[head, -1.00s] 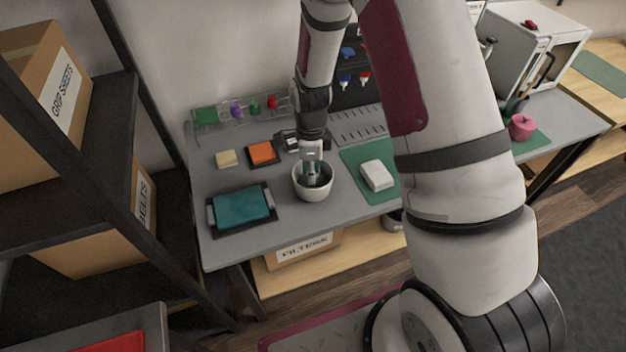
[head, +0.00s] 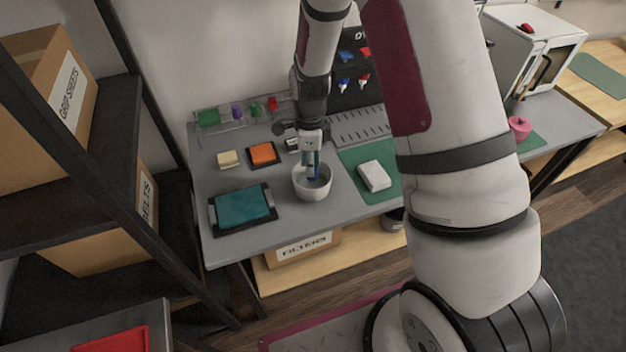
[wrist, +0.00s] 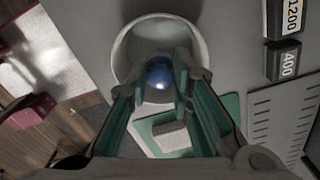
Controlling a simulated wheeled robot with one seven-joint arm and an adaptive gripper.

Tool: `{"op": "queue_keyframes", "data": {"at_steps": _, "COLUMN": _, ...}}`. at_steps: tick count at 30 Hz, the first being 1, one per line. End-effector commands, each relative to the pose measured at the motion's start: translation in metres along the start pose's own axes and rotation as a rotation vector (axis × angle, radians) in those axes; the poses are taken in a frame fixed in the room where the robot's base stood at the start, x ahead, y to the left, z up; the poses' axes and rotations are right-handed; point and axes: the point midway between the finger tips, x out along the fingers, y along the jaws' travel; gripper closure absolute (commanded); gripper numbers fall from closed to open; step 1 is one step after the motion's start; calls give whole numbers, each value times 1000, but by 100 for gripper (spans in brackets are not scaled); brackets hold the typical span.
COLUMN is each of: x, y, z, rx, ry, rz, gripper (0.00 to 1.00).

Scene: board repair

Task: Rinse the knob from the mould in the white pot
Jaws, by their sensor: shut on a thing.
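The white pot (head: 313,189) stands upright on the grey bench, and its round rim (wrist: 121,62) shows in the wrist view. My gripper (head: 311,168) points down at the pot's opening. Its fingers (wrist: 160,88) are shut on a small blue knob (wrist: 159,72). In the wrist view the knob sits between the fingertips, over the inside of the pot. In the head view a bit of blue (head: 317,173) shows at the fingertips near the rim. I cannot tell how deep the knob is in the pot or whether it touches liquid. The mould cannot be made out for certain.
A teal block in a black tray (head: 242,207) lies left of the pot. An orange block (head: 263,153) and a beige block (head: 228,159) lie behind. A white block (head: 374,176) rests on a green mat (head: 385,191) to the right. A rack of coloured rolls (head: 240,113) stands at the back.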

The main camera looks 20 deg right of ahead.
Motion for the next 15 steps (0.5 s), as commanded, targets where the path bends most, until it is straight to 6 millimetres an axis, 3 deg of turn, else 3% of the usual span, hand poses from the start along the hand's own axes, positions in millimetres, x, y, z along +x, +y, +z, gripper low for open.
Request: {"op": "queue_keyframes", "data": {"at_steps": 15, "x": -39, "y": 0, "z": 0, "rx": -1, "ry": -1, "rz": -2, "gripper": 99}}
